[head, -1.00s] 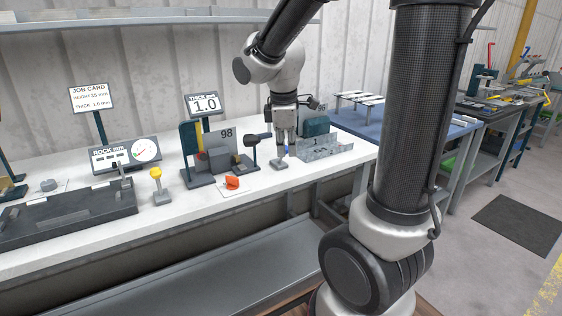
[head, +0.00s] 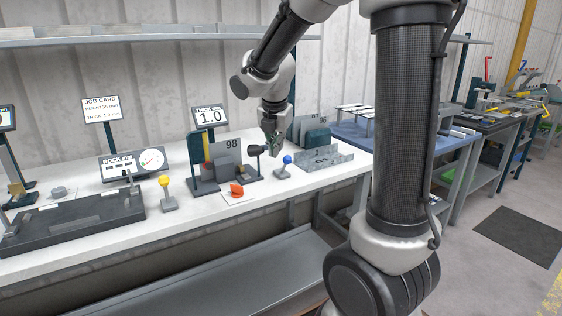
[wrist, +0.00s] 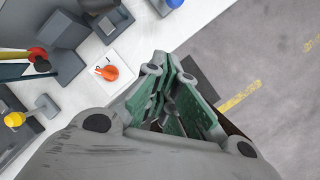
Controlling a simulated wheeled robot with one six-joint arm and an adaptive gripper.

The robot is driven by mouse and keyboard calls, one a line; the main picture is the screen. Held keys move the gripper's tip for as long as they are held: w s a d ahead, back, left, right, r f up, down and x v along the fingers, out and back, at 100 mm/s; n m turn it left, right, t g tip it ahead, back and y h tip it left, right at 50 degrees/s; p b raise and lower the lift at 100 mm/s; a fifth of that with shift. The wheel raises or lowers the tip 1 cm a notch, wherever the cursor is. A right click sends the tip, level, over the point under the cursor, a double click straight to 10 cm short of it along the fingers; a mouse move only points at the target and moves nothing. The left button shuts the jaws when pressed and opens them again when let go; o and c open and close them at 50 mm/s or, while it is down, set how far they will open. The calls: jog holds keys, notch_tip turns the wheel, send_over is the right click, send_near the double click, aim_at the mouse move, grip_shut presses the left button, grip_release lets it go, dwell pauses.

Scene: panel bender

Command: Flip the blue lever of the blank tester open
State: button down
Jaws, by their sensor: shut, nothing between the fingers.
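The blue lever (head: 287,160) is a small ball knob on a short grey base, on the white bench right of the grey tester block (head: 222,170) with the 1.0 display. Its knob sits above its base and slightly to the right. In the wrist view only part of the blue knob (wrist: 175,3) shows at the top edge. My gripper (head: 272,152) hangs tilted just up and left of the knob in the head view, apart from it in the picture. Its green-padded fingers (wrist: 172,105) are shut and empty.
An orange knob (head: 236,189) lies on a white plate left of the lever. A yellow-knobbed lever (head: 164,181) stands further left. A dark round-ended handle (head: 257,150) is close left of my gripper. A bent metal channel (head: 322,161) lies to the right.

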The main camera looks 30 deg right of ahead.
aim_at(285, 165)
jog(key=x, duration=1)
jog(key=shift+w+d+f, duration=0.1)
jog(key=shift+d+f, duration=0.05)
jog(key=shift+w+d+r, duration=0.15)
jog(key=shift+w+d, duration=0.2)
jog(key=shift+d, duration=0.15)
jog(key=shift+w+d+r, duration=0.2)
jog(key=shift+w+d, duration=0.2)
jog(key=shift+d, duration=0.1)
jog(key=shift+w+d, duration=0.35)
jog(key=shift+d, duration=0.1)
jog(key=shift+r, duration=0.1)
jog(key=shift+w+r+g, duration=0.2)
jog(key=shift+w+g, duration=0.05)
jog(key=shift+g, duration=0.05)
